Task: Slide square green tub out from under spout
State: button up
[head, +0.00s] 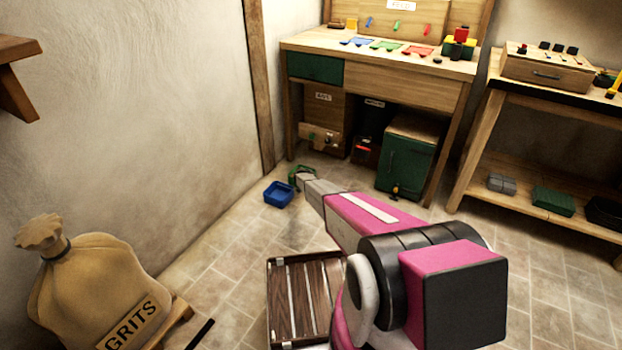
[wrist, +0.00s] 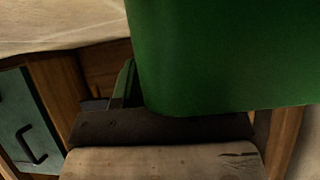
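The green tub (head: 293,176) is on the floor by the low wooden bin at the left end of the bench and is mostly hidden by the end of my arm. My gripper (head: 305,181) is low, right at the tub. In the wrist view a large smooth green surface (wrist: 225,55), which looks like the tub's wall, fills the upper right, very close. The wooden bin (head: 326,117) has a board with a small spout (head: 329,136) low on its front. The fingers are too small or hidden to show whether they grip the tub.
A blue tub (head: 278,194) sits on the floor just left of my gripper. A slatted wooden crate (head: 307,297) lies nearer, beside my arm. A grits sack (head: 92,285) stands at front left. A green-doored cabinet (head: 408,160) is right of the bins. Floor between tub and crate looks clear.

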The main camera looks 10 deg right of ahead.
jog(key=shift+s+a+r, duration=0.1)
jog(key=v, duration=1)
jog(key=shift+r, duration=0.2)
jog(key=shift+s+a, duration=0.15)
jog(key=s+d+r+n+g, duration=0.1)
jog(key=s+d+r+g, duration=0.2)
jog(key=s+r, duration=1)
jog(key=s+d+r+n+g, duration=0.15)
jog(key=s+d+r, duration=0.25)
jog(key=s+r, duration=0.9)
jog(key=s+a+r+n+g+y, duration=0.1)
jog(key=s+r, duration=0.5)
jog(key=s, duration=0.6)
jog(key=s+a+r+n+g+y, duration=0.2)
jog(key=s+r, duration=0.3)
jog(key=s, duration=0.7)
jog(key=s+a+r+n+g+y, duration=0.1)
jog(key=s+r, duration=0.5)
jog(key=s, duration=0.7)
jog(key=n+y, duration=0.1)
jog(key=y, duration=0.1)
jog(key=shift+a+r+y, duration=0.3)
jog(key=shift+y, duration=0.1)
